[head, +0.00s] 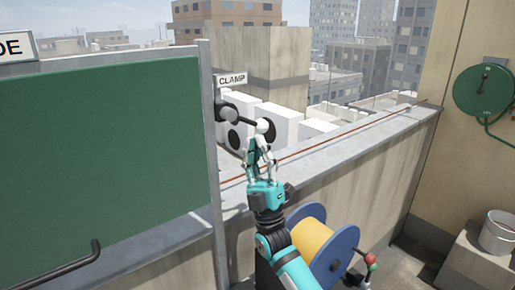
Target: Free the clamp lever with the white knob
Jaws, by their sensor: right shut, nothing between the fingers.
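The clamp lever (242,120) is a dark arm with a white knob (262,126) at its right end. It is mounted on the grey post (212,160) below a white "CLAMP" label (231,80) and slopes slightly down to the right. My right gripper (261,148) is shut and empty, pointing up just below the white knob. I cannot tell whether its fingertips touch the knob. My left gripper is not in view.
A large green panel (110,150) with a dark handle (70,267) fills the left. A parapet (345,145) with a red cable runs behind. A green disc (484,91) and a bucket (498,232) are at right.

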